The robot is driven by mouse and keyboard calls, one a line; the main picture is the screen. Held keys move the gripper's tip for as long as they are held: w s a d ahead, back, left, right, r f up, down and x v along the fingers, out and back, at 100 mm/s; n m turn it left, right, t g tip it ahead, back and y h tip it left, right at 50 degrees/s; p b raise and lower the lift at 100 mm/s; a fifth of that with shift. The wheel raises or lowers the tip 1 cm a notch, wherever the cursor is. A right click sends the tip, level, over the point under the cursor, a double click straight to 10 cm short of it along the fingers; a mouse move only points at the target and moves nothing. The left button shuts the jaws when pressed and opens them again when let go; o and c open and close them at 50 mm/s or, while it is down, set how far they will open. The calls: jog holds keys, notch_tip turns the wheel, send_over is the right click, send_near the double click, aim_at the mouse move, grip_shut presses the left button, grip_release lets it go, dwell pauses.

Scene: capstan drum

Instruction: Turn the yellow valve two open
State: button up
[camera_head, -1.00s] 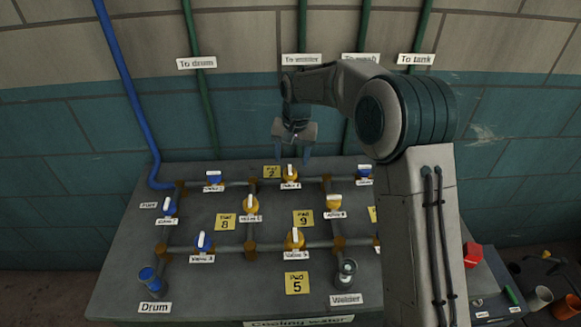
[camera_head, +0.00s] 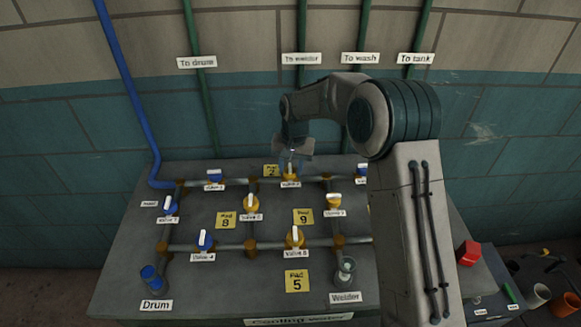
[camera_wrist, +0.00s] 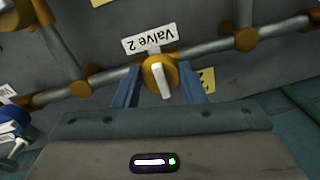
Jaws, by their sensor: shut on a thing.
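The yellow valve two (camera_head: 290,177) sits on the back pipe of the bench, near the middle. In the wrist view, yellow valve two (camera_wrist: 158,73) has a white handle lying roughly across the pipe, and its "Valve 2" label (camera_wrist: 150,38) appears upside down. My gripper (camera_head: 292,167) is down at this valve from behind and above. In the wrist view, the blue fingers of my gripper (camera_wrist: 160,88) stand on either side of the valve, shut on it. The fingertips' exact contact is partly hidden.
Other yellow valves (camera_head: 251,203) and blue valves (camera_head: 204,240) stand on the pipes around it. A yellow "Pad 2" plate (camera_head: 271,171) lies just left of the valve. The wall with green pipes (camera_head: 201,90) rises close behind the bench.

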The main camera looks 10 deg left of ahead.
jog(key=shift+n, duration=0.3)
jog(key=n, duration=0.3)
jog(key=shift+n+b, duration=0.3)
jog(key=n, duration=0.4)
jog(key=shift+w+r+n+g, duration=0.1)
jog(key=shift+w+n+g, duration=0.05)
jog(key=shift+n+g, duration=0.15)
jog(key=n, duration=0.4)
jog(key=shift+w, duration=0.1)
jog(key=shift+n+h+p, duration=0.35)
jog(key=shift+n+h, duration=0.05)
jog(key=shift+n, duration=2.1)
jog(key=shift+w, duration=0.1)
jog(key=o, duration=1)
